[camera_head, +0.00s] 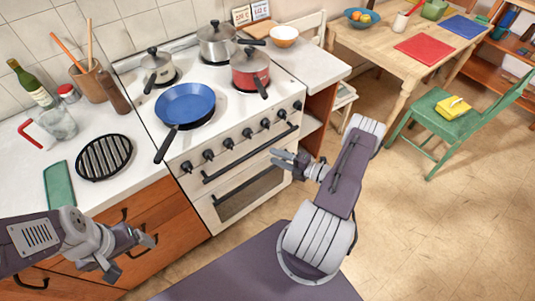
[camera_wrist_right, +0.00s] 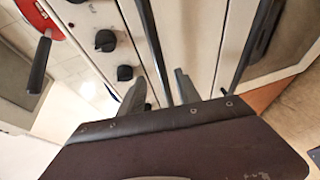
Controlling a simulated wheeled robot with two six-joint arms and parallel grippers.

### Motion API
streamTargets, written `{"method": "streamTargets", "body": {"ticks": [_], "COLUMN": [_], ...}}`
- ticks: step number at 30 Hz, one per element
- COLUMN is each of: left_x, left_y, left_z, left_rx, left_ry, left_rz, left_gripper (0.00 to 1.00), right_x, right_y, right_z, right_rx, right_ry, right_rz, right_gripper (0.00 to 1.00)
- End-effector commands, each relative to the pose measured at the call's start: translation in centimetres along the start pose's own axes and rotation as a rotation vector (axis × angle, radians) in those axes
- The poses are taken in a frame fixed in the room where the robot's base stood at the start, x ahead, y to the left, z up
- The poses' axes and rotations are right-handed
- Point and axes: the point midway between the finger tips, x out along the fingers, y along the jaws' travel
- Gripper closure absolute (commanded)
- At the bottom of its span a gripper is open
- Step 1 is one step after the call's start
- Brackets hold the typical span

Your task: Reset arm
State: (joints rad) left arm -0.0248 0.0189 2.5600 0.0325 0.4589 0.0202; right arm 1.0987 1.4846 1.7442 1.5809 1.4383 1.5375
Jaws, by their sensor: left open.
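My left gripper (camera_head: 132,255) is at the lower left in the head view, in front of the wooden drawers, its two fingers apart and nothing between them. My right gripper (camera_head: 277,158) is in front of the white stove (camera_head: 222,160), by the right part of its dark oven handle (camera_head: 225,168). In the right wrist view the right gripper (camera_wrist_right: 160,92) has its two grey fingers apart. A dark bar passes behind them there; I cannot tell whether they touch it.
A blue pan (camera_head: 185,104), a red pot (camera_head: 250,68) and other pots stand on the stove. A counter with a black trivet (camera_head: 104,156) is on the left. A green chair (camera_head: 450,125) and wooden table (camera_head: 375,45) stand right. The floor at lower right is clear.

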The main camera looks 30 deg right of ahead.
Motion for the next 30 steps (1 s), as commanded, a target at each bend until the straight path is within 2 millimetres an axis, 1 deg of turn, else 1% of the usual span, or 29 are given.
{"method": "streamTargets", "body": {"ticks": [3, 16, 17, 19, 20, 22, 23, 24, 26, 27, 29, 30], "left_x": [0.0, 0.0, 0.0, -0.1, -0.2, -0.3, -0.4, -0.5, -0.6, -0.7, -0.8, -0.9], "left_y": [0.0, 0.0, 0.0, 0.0, 0.0, 0.0, 0.0, 0.0, 0.0, 0.0, 0.0, 0.0], "left_z": [0.0, 0.0, 0.0, 0.0, 0.0, 0.0, 0.0, -0.1, -0.1, -0.1, -0.1, -0.1], "left_rx": [0.000, 0.000, 0.000, 0.000, 0.000, 0.000, 0.000, 0.000, 0.000, 0.000, 0.000, 0.000], "left_ry": [0.000, 0.000, 0.000, 0.000, 0.000, 0.000, 0.000, 0.000, 0.000, 0.000, 0.000, 0.000], "left_rz": [0.000, 0.000, 0.000, 0.000, 0.000, 0.000, 0.000, 0.000, 0.000, 0.000, 0.000, 0.000], "left_gripper": [0.18, 0.18, 0.18, 0.18, 0.18, 0.18, 0.18, 0.18, 0.18, 0.18, 0.18, 0.18], "right_x": [-0.3, -0.2, -0.1, 0.8, 1.4, 2.5, 2.6, 2.2, 0.7, -0.6, -2.7, -4.0], "right_y": [0.0, 0.1, 0.2, 1.2, 1.9, 3.9, 4.7, 5.6, 6.5, 7.0, 7.7, 8.3], "right_z": [0.0, -0.1, -0.3, -1.8, -3.2, -7.8, -10.3, -13.4, -17.3, -19.1, -21.0, -21.6], "right_rx": [0.000, -0.003, -0.015, -0.101, -0.171, -0.428, -0.568, -0.771, -1.085, -1.300, -1.624, -1.837], "right_ry": [0.001, 0.004, 0.016, 0.103, 0.173, 0.421, 0.552, 0.738, 1.015, 1.196, 1.464, 1.636], "right_rz": [0.000, -0.001, -0.005, -0.034, -0.054, -0.107, -0.122, -0.127, -0.097, -0.050, 0.063, 0.166], "right_gripper": [0.60, 0.60, 0.60, 0.60, 0.60, 0.60, 0.60, 0.60, 0.60, 0.60, 0.60, 0.60]}}
